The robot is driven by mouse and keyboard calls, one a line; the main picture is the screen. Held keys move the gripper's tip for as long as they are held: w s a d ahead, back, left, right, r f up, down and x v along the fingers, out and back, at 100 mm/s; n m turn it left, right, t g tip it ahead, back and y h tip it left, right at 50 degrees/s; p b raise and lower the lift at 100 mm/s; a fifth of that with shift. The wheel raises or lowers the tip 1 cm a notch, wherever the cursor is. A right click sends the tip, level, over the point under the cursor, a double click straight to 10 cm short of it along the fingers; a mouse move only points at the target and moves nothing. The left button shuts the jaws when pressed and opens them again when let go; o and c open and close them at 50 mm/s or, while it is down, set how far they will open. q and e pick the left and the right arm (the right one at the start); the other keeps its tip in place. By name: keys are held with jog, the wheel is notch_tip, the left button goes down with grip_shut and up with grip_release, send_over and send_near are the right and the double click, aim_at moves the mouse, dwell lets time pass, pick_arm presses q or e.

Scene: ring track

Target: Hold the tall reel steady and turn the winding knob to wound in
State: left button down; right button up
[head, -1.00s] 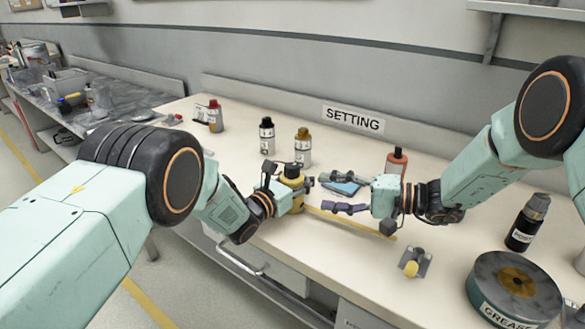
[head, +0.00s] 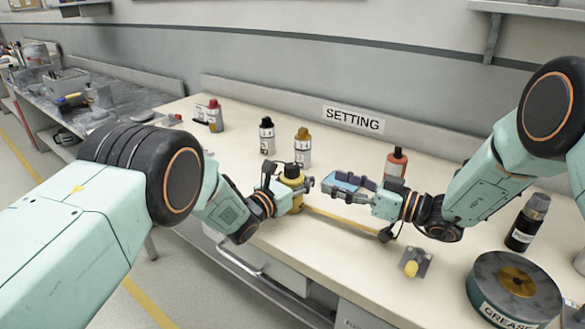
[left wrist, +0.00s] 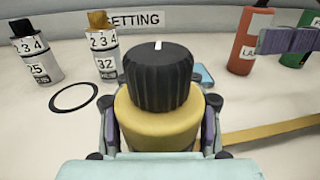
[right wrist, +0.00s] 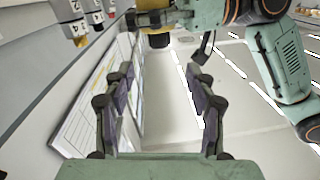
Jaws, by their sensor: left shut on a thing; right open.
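The tall reel (head: 293,193) is a yellow body with a black ribbed knob (head: 292,171) on top. It stands upright on the bench, and a yellow tape (head: 345,220) runs from it to the right. My left gripper (left wrist: 159,128) is shut around the yellow body, one finger on each side. In the left wrist view the knob (left wrist: 158,78) has a white mark on its top. My right gripper (head: 335,187) is open and empty, to the right of the reel and apart from it. The right wrist view shows the reel (right wrist: 152,19) beyond its fingers.
A white bottle with a black cap (head: 267,138) and one with a gold cap (head: 302,148) stand behind the reel. An orange-red bottle (head: 396,163) stands behind my right gripper. A small bracket with a yellow knob (head: 414,264) and a grease tin (head: 512,290) are at front right.

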aim_at(296, 171)
jog(key=shift+n, duration=0.8)
jog(key=x, duration=1.2)
jog(key=shift+a, duration=0.1)
jog(key=shift+s, duration=0.1)
grip_shut()
jog(key=shift+a+r+m+t+h, duration=0.1)
jog(key=shift+a+m+t+h, duration=0.1)
jog(key=shift+m+t+h, duration=0.95)
jog(key=shift+d+m+t+h, duration=0.1)
jog(key=shift+m+t+h, duration=1.05)
jog(key=shift+t, duration=0.2)
jog(key=shift+d, duration=0.1)
